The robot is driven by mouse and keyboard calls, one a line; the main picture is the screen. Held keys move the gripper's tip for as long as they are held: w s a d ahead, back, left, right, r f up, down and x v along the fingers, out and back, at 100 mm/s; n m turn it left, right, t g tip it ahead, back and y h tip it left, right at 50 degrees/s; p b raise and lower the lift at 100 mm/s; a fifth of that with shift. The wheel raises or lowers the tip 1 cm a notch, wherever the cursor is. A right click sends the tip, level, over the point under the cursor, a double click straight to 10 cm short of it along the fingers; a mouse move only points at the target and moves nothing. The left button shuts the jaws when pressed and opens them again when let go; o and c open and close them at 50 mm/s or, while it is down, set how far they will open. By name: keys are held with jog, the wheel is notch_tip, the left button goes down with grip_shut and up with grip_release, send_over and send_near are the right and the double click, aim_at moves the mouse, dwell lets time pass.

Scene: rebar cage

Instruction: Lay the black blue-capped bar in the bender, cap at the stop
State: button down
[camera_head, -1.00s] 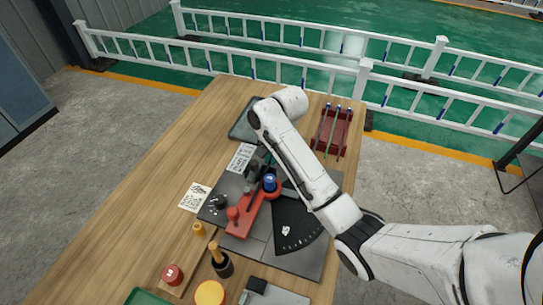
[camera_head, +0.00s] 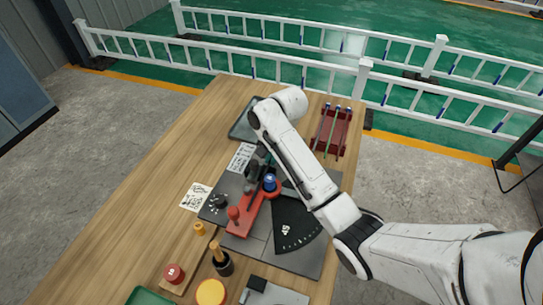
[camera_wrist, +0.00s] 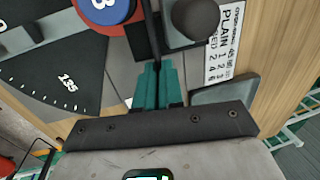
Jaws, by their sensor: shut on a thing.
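My gripper (camera_wrist: 157,84) has teal fingers closed together on a thin black bar (camera_wrist: 153,30). The bar runs away from the fingertips, between a blue round knob (camera_wrist: 103,8) and a grey ball knob (camera_wrist: 195,18). Its blue cap is not visible in the wrist view. In the head view my gripper (camera_head: 262,156) is low over the far part of the bender, partly hidden by my arm. The bender has a grey base plate (camera_head: 255,248), a red lever (camera_head: 247,213) with a blue hub, and a black angle dial (camera_head: 293,228). I cannot tell whether the bar touches the bender, and its stop is not clear.
A red rack (camera_head: 342,133) with several thin bars stands at the table's far right. A dark tray (camera_head: 241,131) lies beyond the bender. A printed card (camera_wrist: 225,40) lies beside it. A wooden block, a cup and a yellow-topped can (camera_head: 211,291) crowd the near side.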

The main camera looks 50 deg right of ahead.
jog(key=shift+w+d, duration=0.2)
jog(key=shift+d, duration=0.2)
dwell(0.3)
jog(key=c, duration=1.2)
grip_release()
jog(key=shift+r, duration=0.1)
jog(key=shift+s+d+r+p, duration=0.15)
jog(key=shift+s+r+p, duration=0.25)
jog(key=shift+r, duration=1.35)
jog(key=shift+s+d+r+p, duration=0.1)
jog(key=shift+s+r+p, duration=0.25)
jog(key=shift+r, duration=1.35)
jog(key=shift+s+d+r+p, duration=0.2)
jog(key=shift+r+p, duration=0.35)
jog(key=shift+r, duration=1.2)
